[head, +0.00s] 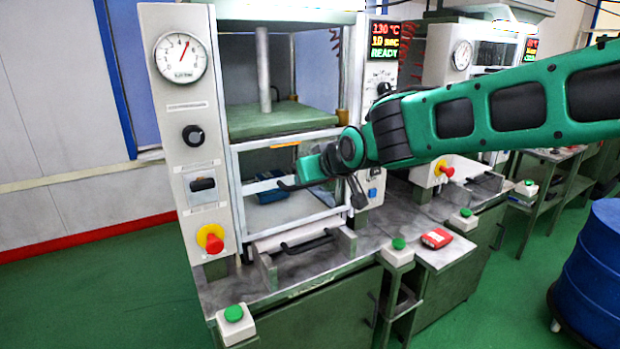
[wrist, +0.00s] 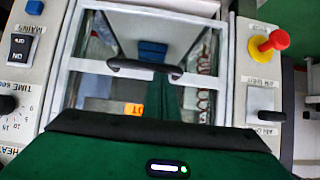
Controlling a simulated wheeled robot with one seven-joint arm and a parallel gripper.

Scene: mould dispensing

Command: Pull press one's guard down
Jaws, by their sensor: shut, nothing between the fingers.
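Press one stands at the left in the head view, with a round gauge (head: 181,57) and a lit display reading READY. A white-framed clear guard (head: 236,187) is at the press front, below the green platen (head: 280,119). In the wrist view the guard frame shows a dark bar handle (wrist: 145,69). My gripper (head: 300,178) is in front of the guard, shut and empty. A blue block (head: 266,188) lies inside, behind the frame.
A red-and-yellow stop button (head: 212,240) is on the left column. A flat plate with another dark handle (head: 305,243) lies at the bench front. A blue drum (head: 590,265) stands far right.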

